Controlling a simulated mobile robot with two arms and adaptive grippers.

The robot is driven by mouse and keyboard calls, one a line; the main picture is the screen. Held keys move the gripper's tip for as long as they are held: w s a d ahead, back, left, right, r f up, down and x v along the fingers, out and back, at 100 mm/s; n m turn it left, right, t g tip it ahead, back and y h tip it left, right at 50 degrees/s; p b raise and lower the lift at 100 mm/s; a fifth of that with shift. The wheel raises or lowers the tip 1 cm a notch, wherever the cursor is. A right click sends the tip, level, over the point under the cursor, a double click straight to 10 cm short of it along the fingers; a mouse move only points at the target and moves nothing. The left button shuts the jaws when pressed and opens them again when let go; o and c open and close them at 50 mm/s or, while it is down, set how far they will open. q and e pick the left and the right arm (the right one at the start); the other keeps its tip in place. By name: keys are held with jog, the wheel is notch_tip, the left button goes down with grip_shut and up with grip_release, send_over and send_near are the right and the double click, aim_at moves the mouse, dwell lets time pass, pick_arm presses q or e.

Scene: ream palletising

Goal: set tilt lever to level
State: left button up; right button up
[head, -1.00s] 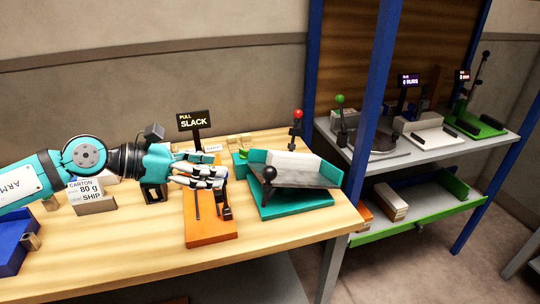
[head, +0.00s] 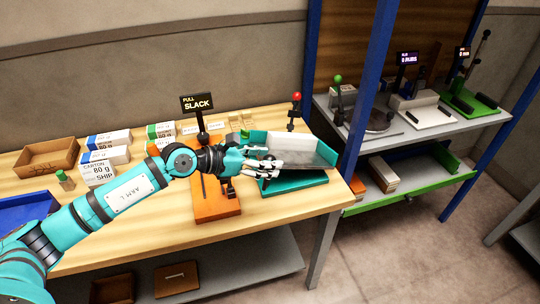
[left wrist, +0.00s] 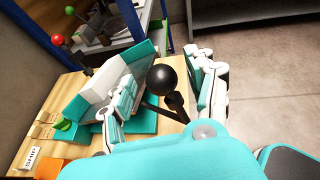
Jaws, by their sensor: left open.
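The tilt lever with a black ball knob (left wrist: 162,79) stands at the front of the teal jogger (head: 298,184). In the left wrist view the knob sits between the spread fingers of my left gripper (left wrist: 165,98), and I see no finger closed on it. In the head view my left gripper (head: 270,168) is at the jogger's left front and hides most of the lever. The jogger's grey tray (head: 312,153) looks tilted, with a white ream (head: 284,143) at its back. My right gripper is out of view.
A red-knobbed lever (head: 296,97) stands behind the jogger. An orange base (head: 212,206) and a "PULL SLACK" sign (head: 198,102) are to its left. Carton stacks (head: 97,172) and a brown tray (head: 47,158) lie further left. A blue post (head: 367,95) and grey shelf rise at right.

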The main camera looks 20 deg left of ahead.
pick_arm(q)
jog(key=shift+x, duration=0.75)
grip_shut()
jog(key=shift+w+d, duration=0.1)
jog(key=shift+w, duration=0.05)
